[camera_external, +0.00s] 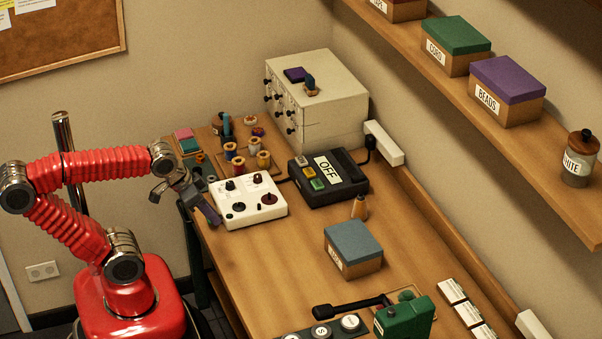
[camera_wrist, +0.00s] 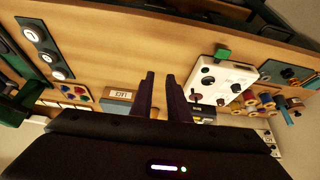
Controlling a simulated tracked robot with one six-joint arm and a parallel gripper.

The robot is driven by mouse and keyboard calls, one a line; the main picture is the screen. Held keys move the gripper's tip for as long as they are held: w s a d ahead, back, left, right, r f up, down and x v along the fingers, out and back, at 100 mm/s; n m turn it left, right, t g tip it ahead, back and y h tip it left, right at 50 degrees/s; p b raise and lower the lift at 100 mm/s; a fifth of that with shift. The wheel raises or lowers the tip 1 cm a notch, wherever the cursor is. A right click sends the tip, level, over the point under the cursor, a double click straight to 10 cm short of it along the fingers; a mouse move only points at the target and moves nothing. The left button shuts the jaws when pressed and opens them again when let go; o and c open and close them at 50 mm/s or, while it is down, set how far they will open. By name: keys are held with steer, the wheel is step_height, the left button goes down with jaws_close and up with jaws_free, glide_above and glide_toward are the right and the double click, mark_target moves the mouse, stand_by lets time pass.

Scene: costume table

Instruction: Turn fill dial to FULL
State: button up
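A white control box (camera_external: 249,217) with several knobs sits at the table's left edge; it also shows right of centre in the wrist view (camera_wrist: 228,72). Its knobs include a dark red one (camera_external: 268,198) and black ones, one of them at the back (camera_external: 230,184). The labels are too small to read, so I cannot tell which knob is the fill dial or where it points. My gripper (camera_wrist: 159,76) is open and empty, with a gap between its dark fingers. In the external view it hangs just left of the white box, apart from the knobs.
A black box (camera_external: 345,190) with an OFF sign stands right of the white box. Thread spools (camera_external: 263,160) stand behind it, near a drawer cabinet (camera_external: 335,100). A blue-lidded box (camera_external: 353,240) and a green machine (camera_external: 405,318) are nearer the front. Bare table lies between.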

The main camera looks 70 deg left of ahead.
steer(key=o, duration=0.6)
steer(key=w+a+f+n+g, duration=0.1)
steer(key=w+a+n, duration=0.1)
steer(key=w+a, duration=0.2)
steer(key=shift+a+f+g+y, duration=0.35)
steer(key=shift+a+g+y, duration=0.05)
steer(key=shift+a, duration=0.8)
step_height(320, 180, up, 4)
steer(key=m+g, duration=0.4)
steer(key=m, duration=1.2)
glide_above(230, 182)
steer(key=shift+s+d+r+h, duration=0.1)
steer(key=shift+r+h, duration=0.05)
steer(key=shift+h, duration=0.25)
step_height(230, 182, down, 14)
steer(key=shift+r, duration=0.1)
steer(key=shift+c, duration=0.2)
jaws_close()
